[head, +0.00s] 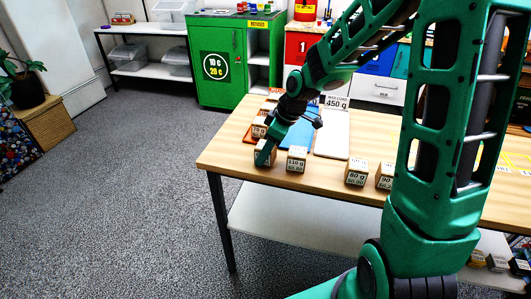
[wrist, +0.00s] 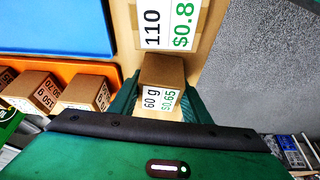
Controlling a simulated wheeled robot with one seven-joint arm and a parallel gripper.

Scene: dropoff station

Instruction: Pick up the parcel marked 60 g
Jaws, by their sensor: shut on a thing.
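The parcel marked 60 g (wrist: 162,72) is a small brown box with a white label reading "60 g" and "$0.65". It sits between the two fingers of my gripper (wrist: 157,95) in the wrist view, and the fingers are shut on it. In the head view my gripper (head: 266,150) is low at the near left corner of the table (head: 320,177), with the parcel (head: 260,158) partly hidden by it. I cannot tell whether the parcel still touches the table.
The 110 g parcel (head: 296,160) stands close on the right. Parcels of 80 g (head: 356,173) and 90 g (head: 384,177) stand farther right. An orange tray (wrist: 88,68) with several parcels, a blue tray (wrist: 60,25) and a white tray (head: 331,140) lie behind.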

